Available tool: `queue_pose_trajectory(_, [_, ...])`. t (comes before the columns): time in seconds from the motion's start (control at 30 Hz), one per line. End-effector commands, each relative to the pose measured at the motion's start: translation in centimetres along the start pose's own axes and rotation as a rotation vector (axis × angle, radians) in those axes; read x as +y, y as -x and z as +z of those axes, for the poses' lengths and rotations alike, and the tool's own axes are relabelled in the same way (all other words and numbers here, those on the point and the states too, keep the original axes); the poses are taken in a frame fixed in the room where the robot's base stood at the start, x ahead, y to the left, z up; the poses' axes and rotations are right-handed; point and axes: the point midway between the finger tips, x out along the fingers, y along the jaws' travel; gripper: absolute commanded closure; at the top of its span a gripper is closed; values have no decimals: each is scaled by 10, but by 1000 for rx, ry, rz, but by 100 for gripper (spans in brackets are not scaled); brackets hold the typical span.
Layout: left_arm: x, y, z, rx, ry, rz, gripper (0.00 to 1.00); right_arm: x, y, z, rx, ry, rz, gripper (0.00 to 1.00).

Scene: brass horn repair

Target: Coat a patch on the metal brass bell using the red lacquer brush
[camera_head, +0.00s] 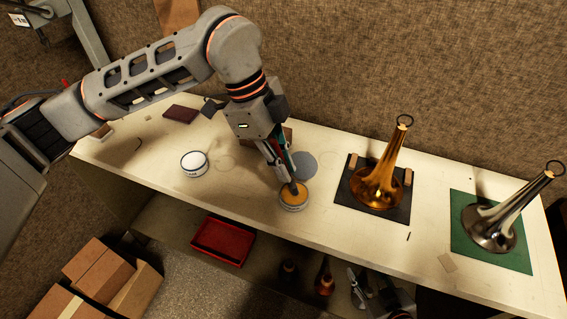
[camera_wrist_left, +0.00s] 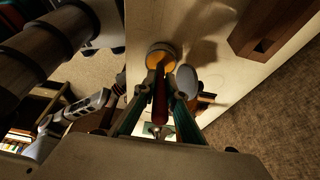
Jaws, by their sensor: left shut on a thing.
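My left gripper (camera_head: 287,172) is shut on the brush, over the amber-filled tin (camera_head: 293,196). In the left wrist view the brush's red handle (camera_wrist_left: 160,95) shows between the fingers (camera_wrist_left: 161,88), pointing at the amber tin (camera_wrist_left: 160,54). The brush tip is at the amber surface; whether it is dipped in is hard to tell. The gold brass bell (camera_head: 377,188) stands mouth down on a dark mat (camera_head: 343,199), right of the tin. My right gripper (camera_head: 358,287) is low at the bottom, below the table edge; its jaws are unclear.
A silver bell (camera_head: 490,228) stands on a green mat (camera_head: 515,260) at the right. A white tin (camera_head: 194,164) stands on the left, and a grey disc (camera_head: 304,164) lies behind the amber tin. A red tray (camera_head: 222,241) is on the lower shelf. Cardboard boxes (camera_head: 105,275) are below left.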

Motion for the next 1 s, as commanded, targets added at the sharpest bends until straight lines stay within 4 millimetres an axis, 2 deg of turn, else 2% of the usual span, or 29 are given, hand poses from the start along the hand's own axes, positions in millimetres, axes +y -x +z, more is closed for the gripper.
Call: queue_pose_trajectory(1.0, [0, -3, 1, -1, 0, 1, 100, -1, -2, 6, -5, 0, -1, 60])
